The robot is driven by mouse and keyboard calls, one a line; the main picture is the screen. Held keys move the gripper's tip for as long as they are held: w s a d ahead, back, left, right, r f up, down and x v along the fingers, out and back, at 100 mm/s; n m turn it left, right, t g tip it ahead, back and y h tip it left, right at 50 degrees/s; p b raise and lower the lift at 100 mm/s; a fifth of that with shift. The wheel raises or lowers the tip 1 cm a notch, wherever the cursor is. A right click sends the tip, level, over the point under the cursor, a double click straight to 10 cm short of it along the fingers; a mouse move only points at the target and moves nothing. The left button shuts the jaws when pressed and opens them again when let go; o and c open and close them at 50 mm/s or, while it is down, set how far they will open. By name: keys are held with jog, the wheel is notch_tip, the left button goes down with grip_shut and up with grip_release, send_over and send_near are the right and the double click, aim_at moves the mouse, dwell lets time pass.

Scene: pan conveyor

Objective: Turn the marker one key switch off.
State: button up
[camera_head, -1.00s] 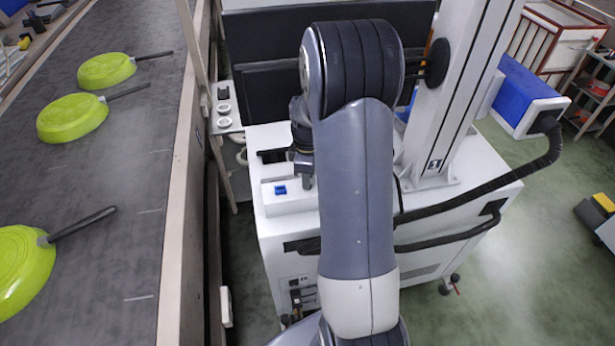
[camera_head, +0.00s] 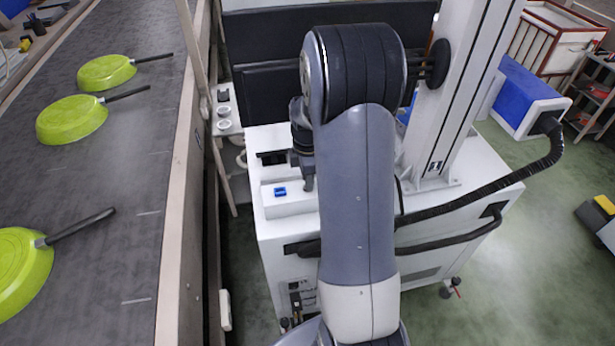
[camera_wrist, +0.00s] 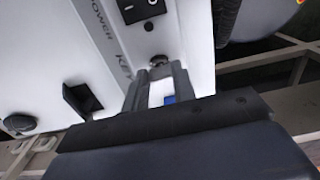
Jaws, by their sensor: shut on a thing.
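In the wrist view the key switch (camera_wrist: 158,61) is a small round metal piece on the white panel, beside the printed word KEY. My gripper (camera_wrist: 159,72) has its two fingers on either side of it, shut on the key. The fingers hide part of the key, and its turn angle cannot be told. In the head view my gripper (camera_head: 308,184) is beside the low white box on the cabinet, and the key is hidden.
A black rocker switch (camera_wrist: 142,9) marked POWER is near the key. A blue button (camera_head: 280,191) is on the low box. The conveyor (camera_head: 110,200) at left carries green pans (camera_head: 72,119). A dark cable (camera_head: 490,180) loops at right.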

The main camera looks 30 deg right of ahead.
jog(key=o, duration=1)
jog(key=shift+r, duration=0.15)
notch_tip(320, 180, up, 11)
jog(key=shift+f, duration=0.2)
notch_tip(320, 180, down, 11)
dwell(0.4)
jog(key=shift+m, duration=0.3)
